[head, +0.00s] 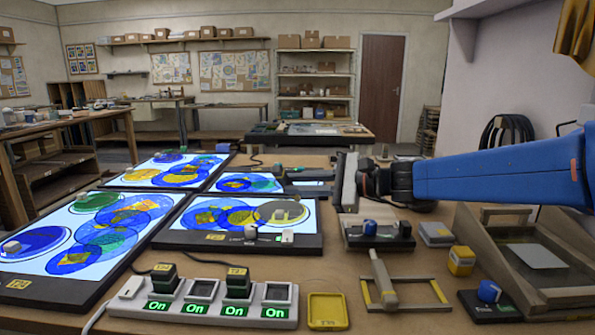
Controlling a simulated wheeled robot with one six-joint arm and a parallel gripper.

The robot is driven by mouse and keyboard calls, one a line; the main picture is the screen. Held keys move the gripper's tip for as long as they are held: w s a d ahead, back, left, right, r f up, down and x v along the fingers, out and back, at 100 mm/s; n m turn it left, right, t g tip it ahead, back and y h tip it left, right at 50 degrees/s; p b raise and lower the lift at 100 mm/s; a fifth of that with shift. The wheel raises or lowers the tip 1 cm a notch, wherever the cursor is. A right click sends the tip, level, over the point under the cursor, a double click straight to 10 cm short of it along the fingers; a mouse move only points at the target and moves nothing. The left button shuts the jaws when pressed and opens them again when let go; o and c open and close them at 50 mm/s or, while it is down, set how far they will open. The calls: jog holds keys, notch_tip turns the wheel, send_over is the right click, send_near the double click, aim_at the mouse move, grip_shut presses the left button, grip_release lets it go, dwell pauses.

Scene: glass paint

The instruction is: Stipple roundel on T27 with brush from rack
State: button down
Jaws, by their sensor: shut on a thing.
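My gripper (366,181) is at the end of the blue arm, right of centre, over the table. Its jaws are small and dark here, and what they hold is hard to make out. A long pale bar (348,184) shows right beside the jaws; I cannot tell if they touch it. A pale, tapered brush-like tool (381,277) lies on a low yellow-sided rack (432,291).
A power strip (203,313) with green "On" signs and two tagged plugs stands in front. More lit panels (312,246) lie behind it. A yellow tray (327,311), yellow pot (461,260), blue-knobbed block (489,291) and wooden frame (487,262) crowd the right side.

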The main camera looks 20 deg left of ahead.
aim_at(277, 180)
jog(key=a, duration=0.5)
jog(key=shift+w+a, duration=0.15)
jog(key=shift+w, duration=0.15)
jog(key=s, duration=0.4)
jog(key=shift+a, duration=0.35)
jog(key=shift+s, duration=0.6)
jog(key=shift+f, duration=0.1)
jog(key=shift+f, duration=0.6)
dwell(0.4)
jog(key=shift+r, duration=0.1)
jog(key=shift+r, duration=1.05)
